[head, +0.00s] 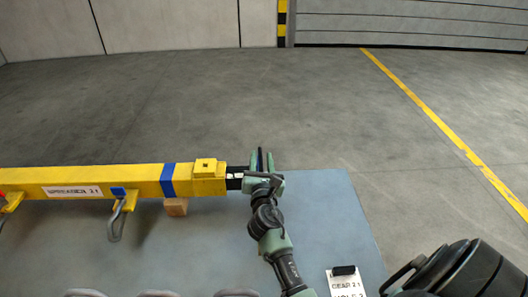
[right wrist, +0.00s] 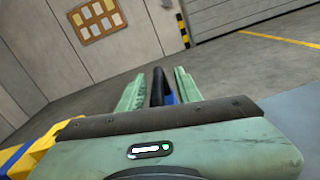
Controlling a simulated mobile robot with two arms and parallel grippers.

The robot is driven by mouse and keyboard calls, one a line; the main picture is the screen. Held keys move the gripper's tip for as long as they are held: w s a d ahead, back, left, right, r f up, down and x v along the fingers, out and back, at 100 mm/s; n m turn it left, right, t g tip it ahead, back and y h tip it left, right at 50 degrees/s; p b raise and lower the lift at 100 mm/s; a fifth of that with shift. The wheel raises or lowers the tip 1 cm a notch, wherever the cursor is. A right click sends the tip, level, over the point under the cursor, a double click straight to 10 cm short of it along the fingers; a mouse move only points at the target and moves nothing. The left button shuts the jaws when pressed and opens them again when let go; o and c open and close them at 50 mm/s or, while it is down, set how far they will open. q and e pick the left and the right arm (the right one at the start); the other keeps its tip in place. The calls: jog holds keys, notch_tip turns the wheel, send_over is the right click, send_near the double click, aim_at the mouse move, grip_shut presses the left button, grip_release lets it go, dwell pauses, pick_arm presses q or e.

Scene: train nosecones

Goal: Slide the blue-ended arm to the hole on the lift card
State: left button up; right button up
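The yellow spreader beam (head: 130,182) lies along the table at the left. A blue band (head: 168,180) is near its right end. A dark inner arm (head: 236,178) with white marks sticks out there. My right gripper (head: 261,160) is at that arm's outer end. In the right wrist view its green fingers stand either side of a dark upright piece (right wrist: 158,87) with some blue beside it. Narrow gaps show between fingers and piece. The lift card (head: 345,284), at the front right, reads "GEAR 2.1" and apparently "HOLE 2". My left gripper is out of view.
A wooden block (head: 175,207) is under the beam. A hook (head: 115,222) hangs from a blue-topped yellow slider (head: 125,199). Rounded grey shapes (head: 158,293) are cut off at the bottom edge.

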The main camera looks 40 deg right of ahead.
jog(key=shift+w+r, duration=0.1)
jog(key=shift+r, duration=0.05)
grip_shut()
dwell(1.4)
